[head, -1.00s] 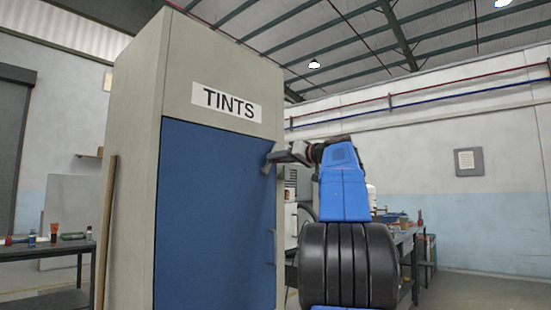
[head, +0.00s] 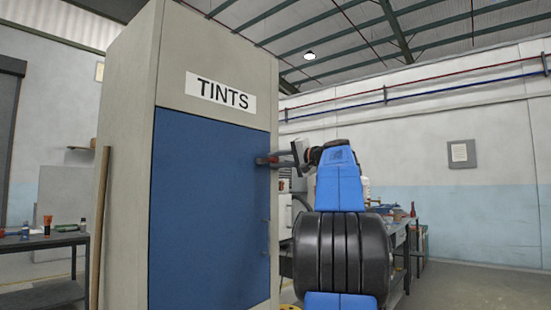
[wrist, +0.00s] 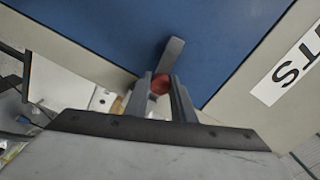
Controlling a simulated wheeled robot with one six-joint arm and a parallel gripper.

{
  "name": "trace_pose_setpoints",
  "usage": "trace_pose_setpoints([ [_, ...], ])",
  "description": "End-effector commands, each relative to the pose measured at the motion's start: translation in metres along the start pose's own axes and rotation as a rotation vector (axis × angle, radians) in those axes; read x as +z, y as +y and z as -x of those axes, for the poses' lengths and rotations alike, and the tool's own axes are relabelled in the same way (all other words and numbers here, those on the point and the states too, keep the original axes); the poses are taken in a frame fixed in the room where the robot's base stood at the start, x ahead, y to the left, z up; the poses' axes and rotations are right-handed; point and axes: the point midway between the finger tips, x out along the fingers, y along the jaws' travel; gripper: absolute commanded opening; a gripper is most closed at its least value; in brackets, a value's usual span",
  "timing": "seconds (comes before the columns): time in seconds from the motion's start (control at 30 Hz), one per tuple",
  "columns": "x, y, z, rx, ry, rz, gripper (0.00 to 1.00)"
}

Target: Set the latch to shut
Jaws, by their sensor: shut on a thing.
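The blue door (head: 208,200) of the tall grey cabinet marked TINTS looks closed. The latch is at the door's right edge. In the wrist view its grey bar (wrist: 174,50) reaches over the blue door, and a round red part (wrist: 160,84) sits at its near end. My gripper (wrist: 162,88) is shut with the red part between its two fingers. In the head view my gripper (head: 268,160) is at the door's upper right edge, and the latch is too small there to read its setting.
The grey cabinet body (head: 130,140) stands left of my arm. A wooden plank (head: 100,230) leans at its left side. A bench with bottles (head: 40,245) is at far left, and another cluttered bench (head: 395,235) is behind my arm. Open floor lies at right.

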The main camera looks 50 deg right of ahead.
Motion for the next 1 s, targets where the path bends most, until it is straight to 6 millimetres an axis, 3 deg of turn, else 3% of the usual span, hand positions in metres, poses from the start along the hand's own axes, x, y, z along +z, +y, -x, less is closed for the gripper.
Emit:
trace_pose_setpoints([
  [0.3, 0.0017, 0.0083, 0.0, 0.002, 0.0, -0.128, 0.0],
  [0.87, 0.0023, 0.0101, -0.0002, 0.003, 0.0, -0.156, 0.0],
  [0.9, 0.0023, 0.0101, -0.0002, 0.003, 0.0, -0.156, 0.3],
  [0.97, 0.0023, 0.01, -0.0002, 0.003, 0.0, -0.156, 0.41],
  [1.0, 0.0023, 0.0098, -0.0002, 0.002, 0.0, -0.155, 0.41],
])
